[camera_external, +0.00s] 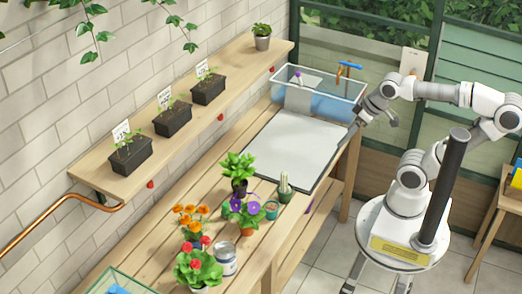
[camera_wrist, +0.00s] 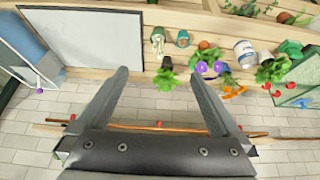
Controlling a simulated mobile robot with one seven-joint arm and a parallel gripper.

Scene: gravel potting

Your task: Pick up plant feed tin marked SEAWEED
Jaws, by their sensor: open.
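A pale grey-white tin (camera_external: 224,258) stands upright at the near end of the wooden bench, among potted flowers. It also shows in the wrist view (camera_wrist: 245,53), at the upper right. Its marking is too small to read, so I cannot tell whether it says SEAWEED. My gripper (camera_wrist: 162,75) is open with nothing between its fingers. In the external view, my gripper (camera_external: 368,118) is by the bench's far right end, near the clear tub and well away from the tin.
Orange, red and purple flowers (camera_external: 245,207) crowd around the tin. A white board (camera_external: 292,145) lies flat beside the clear tub (camera_external: 318,92). A wall shelf (camera_external: 188,127) holds dark planters.

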